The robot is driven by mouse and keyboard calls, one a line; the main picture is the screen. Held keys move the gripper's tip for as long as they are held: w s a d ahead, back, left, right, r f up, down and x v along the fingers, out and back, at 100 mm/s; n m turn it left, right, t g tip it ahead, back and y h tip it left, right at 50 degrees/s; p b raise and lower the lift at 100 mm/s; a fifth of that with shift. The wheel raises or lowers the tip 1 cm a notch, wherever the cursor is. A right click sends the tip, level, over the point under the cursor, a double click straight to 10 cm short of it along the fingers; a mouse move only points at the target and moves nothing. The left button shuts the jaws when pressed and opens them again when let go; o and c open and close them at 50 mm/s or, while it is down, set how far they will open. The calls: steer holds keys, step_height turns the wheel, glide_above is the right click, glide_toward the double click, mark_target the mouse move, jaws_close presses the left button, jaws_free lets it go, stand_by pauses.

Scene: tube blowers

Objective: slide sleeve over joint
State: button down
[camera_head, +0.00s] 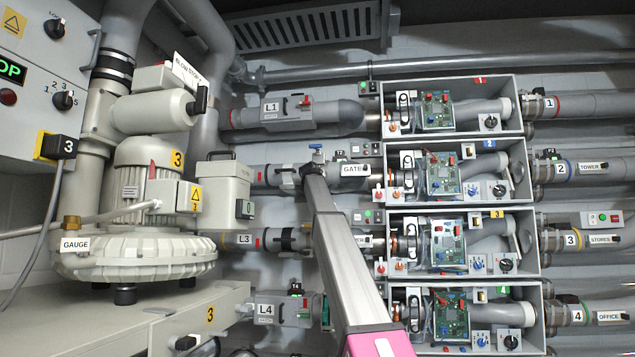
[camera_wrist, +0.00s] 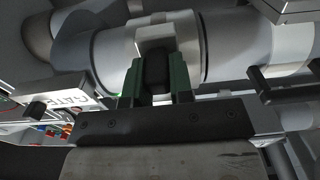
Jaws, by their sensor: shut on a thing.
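My gripper (camera_head: 312,168) is at the second pipe line from the top in the head view, beside the GATE label (camera_head: 355,170). In the wrist view its two green fingers (camera_wrist: 158,82) are shut on the dark grip of a pale lug (camera_wrist: 157,32). The lug sits on a broad grey sleeve (camera_wrist: 118,55) around the pipe. The sleeve's dark right edge shows against a paler pipe section (camera_wrist: 232,45). In the head view my arm and gripper hide part of this sleeve. I cannot tell whether a joint lies under it.
Pipe lines L1 (camera_head: 262,113), L3 (camera_head: 244,239) and L4 (camera_head: 264,309) run close above and below. Open boxes with circuit boards (camera_head: 440,173) stand to the right. A blower (camera_head: 135,250) stands at the left. In the wrist view a dark handle (camera_wrist: 280,85) juts near the right.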

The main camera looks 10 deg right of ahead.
steer(key=a, duration=0.1)
steer(key=w+a, duration=0.1)
steer(key=a, duration=0.3)
steer(key=shift+w, duration=0.35)
steer(key=shift+r, duration=0.1)
steer(key=c, duration=1)
jaws_free()
steer(key=shift+a, duration=0.2)
steer(key=v, duration=1)
steer(key=shift+s, duration=0.4)
steer(key=shift+a, duration=0.1)
